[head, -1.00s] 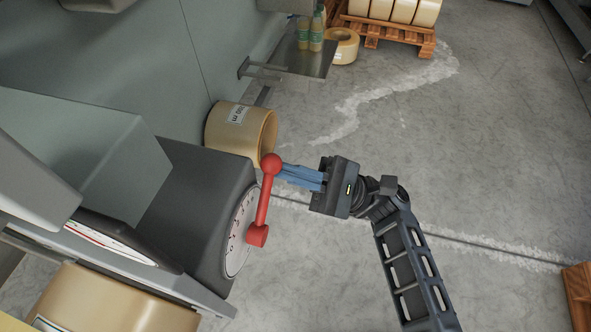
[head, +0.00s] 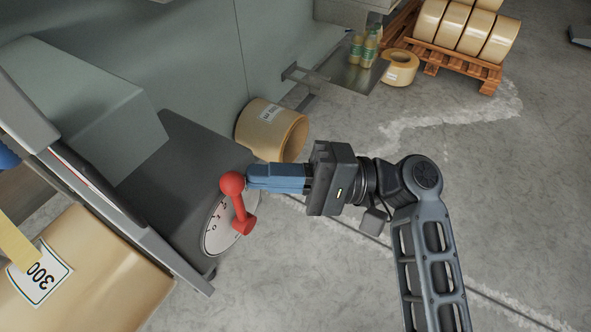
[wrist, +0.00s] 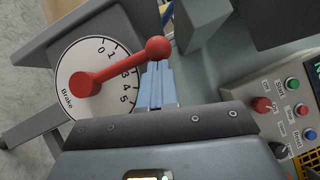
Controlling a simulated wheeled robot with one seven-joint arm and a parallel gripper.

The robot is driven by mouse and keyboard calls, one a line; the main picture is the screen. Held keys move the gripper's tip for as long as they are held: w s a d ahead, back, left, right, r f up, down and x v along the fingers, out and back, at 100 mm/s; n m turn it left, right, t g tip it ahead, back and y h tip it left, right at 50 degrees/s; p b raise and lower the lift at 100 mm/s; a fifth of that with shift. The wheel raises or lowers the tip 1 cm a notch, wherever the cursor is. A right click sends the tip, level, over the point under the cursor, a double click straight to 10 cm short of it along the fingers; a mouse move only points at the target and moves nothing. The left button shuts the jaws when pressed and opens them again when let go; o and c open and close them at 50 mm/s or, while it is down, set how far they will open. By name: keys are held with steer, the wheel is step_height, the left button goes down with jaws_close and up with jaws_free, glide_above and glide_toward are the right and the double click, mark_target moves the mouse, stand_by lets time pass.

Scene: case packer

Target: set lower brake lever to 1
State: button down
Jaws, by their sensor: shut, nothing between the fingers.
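The brake lever is a red arm with a red ball knob (head: 232,183) on a white dial (head: 215,232). In the wrist view the lever (wrist: 120,67) lies across the dial (wrist: 68,60) marked "Brake", between the 1 and the 3, hiding the 2. My gripper (head: 250,177) is shut with nothing held. Its blue fingertips (wrist: 158,68) are right beside the ball knob, on the side of the higher numbers, and look to be touching it.
The dial sits on a dark grey housing (head: 180,165). A control panel (wrist: 285,110) with several buttons is right in the wrist view. A tape roll (head: 272,130) lies behind my gripper, and a pallet (head: 455,65) with rolls stands farther back. Floor to the right is clear.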

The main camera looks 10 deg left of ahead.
mark_target(242, 191)
steer(key=s+n, duration=0.1)
steer(key=s+n+h, duration=0.1)
steer(key=s+a+r+n+h+p, duration=0.1)
steer(key=shift+s+a+f+n+t+h+p, duration=0.15)
steer(key=shift+s+a+n+t+h, duration=0.1)
steer(key=shift+s+n+h, duration=0.2)
steer(key=shift+s+a+r+n+t+h+p, duration=0.15)
steer(key=shift+s+n+t+h, duration=0.15)
steer(key=shift+s+n, duration=0.25)
steer(key=shift+f, duration=0.1)
steer(key=shift+w, duration=0.1)
